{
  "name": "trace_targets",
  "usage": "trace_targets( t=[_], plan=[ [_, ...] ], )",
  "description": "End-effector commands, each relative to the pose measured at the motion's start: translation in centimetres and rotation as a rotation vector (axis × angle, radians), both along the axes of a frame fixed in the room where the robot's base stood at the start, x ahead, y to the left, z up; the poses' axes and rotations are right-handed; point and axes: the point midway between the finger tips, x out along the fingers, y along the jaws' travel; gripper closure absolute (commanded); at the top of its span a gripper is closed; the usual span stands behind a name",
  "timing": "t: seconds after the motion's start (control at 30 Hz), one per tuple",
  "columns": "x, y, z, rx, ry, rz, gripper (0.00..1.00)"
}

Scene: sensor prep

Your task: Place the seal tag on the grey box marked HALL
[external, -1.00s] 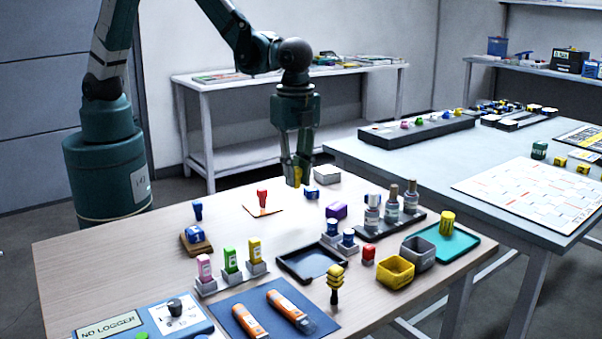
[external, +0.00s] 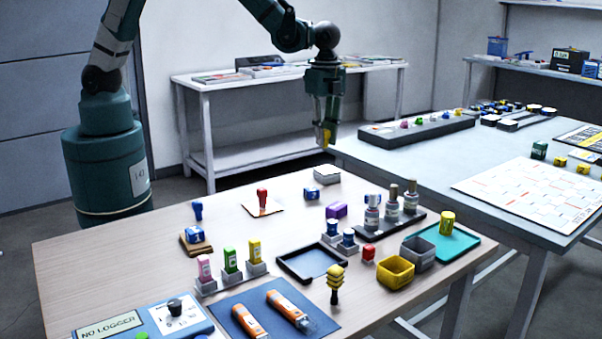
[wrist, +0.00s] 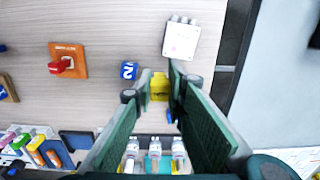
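My gripper (external: 325,128) is raised above the far right edge of the wooden table. It is shut on a small yellow tag with dark lettering, seen between the fingers in the wrist view (wrist: 159,86); I take it as the seal tag. A small pale grey box (external: 327,175) sits on the table below the gripper. It also shows in the wrist view (wrist: 182,40), ahead of the fingers and apart from the tag, with small knobs along one edge. Its marking is too small to read. An open grey bin (external: 418,252) stands farther forward.
A grey table (external: 430,170) adjoins at right.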

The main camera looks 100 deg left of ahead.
Motion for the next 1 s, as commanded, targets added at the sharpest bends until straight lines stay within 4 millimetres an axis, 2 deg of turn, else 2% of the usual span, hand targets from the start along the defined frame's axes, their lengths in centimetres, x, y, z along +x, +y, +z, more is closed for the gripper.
trace_targets(
  t=[0.03,0.13,0.33,0.83,1.0],
  plan=[
    [0.0,1.3,0.2,0.000,0.000,0.005,0.90],
    [0.0,3.3,0.5,0.000,0.000,0.005,0.90],
    [-0.1,5.7,0.7,0.000,0.000,0.006,0.90],
    [-0.1,6.3,0.7,0.000,0.000,0.005,0.90],
    [-0.1,6.3,-0.4,0.000,0.000,0.005,0.90]
  ],
)
